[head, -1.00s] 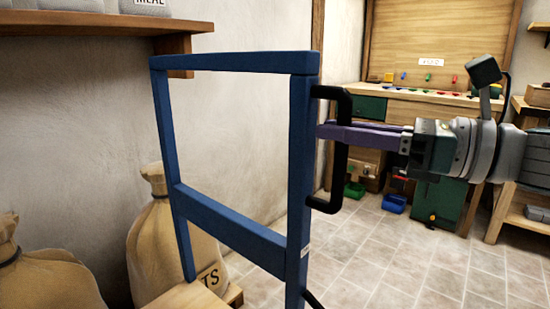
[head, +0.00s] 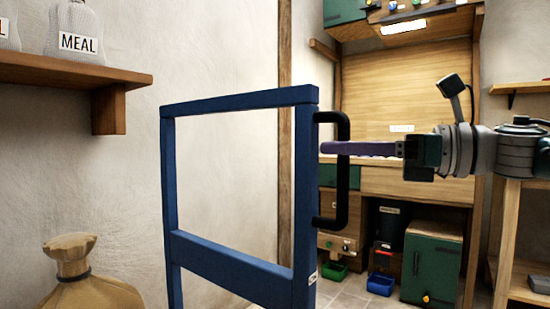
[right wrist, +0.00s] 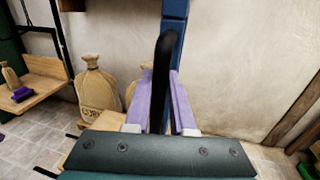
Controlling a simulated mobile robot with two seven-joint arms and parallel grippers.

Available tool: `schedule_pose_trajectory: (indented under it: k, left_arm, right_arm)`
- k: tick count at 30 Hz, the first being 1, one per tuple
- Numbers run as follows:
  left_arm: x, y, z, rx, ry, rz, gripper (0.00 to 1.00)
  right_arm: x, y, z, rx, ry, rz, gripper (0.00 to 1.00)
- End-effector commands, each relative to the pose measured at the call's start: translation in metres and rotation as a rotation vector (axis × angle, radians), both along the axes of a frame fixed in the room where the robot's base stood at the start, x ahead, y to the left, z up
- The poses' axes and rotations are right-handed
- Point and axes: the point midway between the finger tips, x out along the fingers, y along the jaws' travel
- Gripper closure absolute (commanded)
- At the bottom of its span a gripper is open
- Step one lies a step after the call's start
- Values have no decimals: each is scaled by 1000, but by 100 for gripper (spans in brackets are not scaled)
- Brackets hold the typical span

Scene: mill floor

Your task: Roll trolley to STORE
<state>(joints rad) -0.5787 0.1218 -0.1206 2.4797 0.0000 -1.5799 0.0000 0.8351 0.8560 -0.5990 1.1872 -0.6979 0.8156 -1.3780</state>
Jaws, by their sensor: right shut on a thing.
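The trolley's blue frame (head: 230,258) stands upright in the middle of the head view; its lower part is cut off by the picture's edge. A black handle (head: 344,172) is fixed to its right post. My right gripper (head: 335,148) reaches in from the right and its purple fingers are shut on the handle. In the right wrist view the handle (right wrist: 160,75) stands between the two fingers (right wrist: 162,105), with the blue post (right wrist: 174,45) behind it. My left gripper is not in view. No STORE sign can be read.
A wall shelf (head: 70,75) with a MEAL sack (head: 75,32) is at the left, above a tied sack (head: 85,285). A wooden workbench (head: 400,180) stands behind, with a green cabinet (head: 432,265) and blue bin (head: 381,284) below. A CORN sack (right wrist: 97,85) shows in the wrist view.

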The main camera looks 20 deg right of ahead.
Motion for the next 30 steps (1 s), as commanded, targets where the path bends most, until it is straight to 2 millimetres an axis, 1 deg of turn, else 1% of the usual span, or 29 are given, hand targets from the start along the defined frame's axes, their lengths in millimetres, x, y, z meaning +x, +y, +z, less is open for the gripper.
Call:
schedule_pose_trajectory:
  k: [11, 12, 20, 27, 30]
  left_arm:
    - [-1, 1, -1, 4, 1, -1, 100]
    - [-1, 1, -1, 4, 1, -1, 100]
    - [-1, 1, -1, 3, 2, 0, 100]
    - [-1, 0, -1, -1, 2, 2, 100]
    - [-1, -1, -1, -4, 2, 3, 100]
  right_arm:
    - [2, -4, 1, 3, -1, -14, 100]
    - [2, -4, 1, 3, -1, -15, 77]
    - [2, -3, 1, 2, -1, -12, 48]
    - [1, -3, 0, 1, 0, -10, 48]
    - [-3, -9, 0, 1, 1, -11, 48]
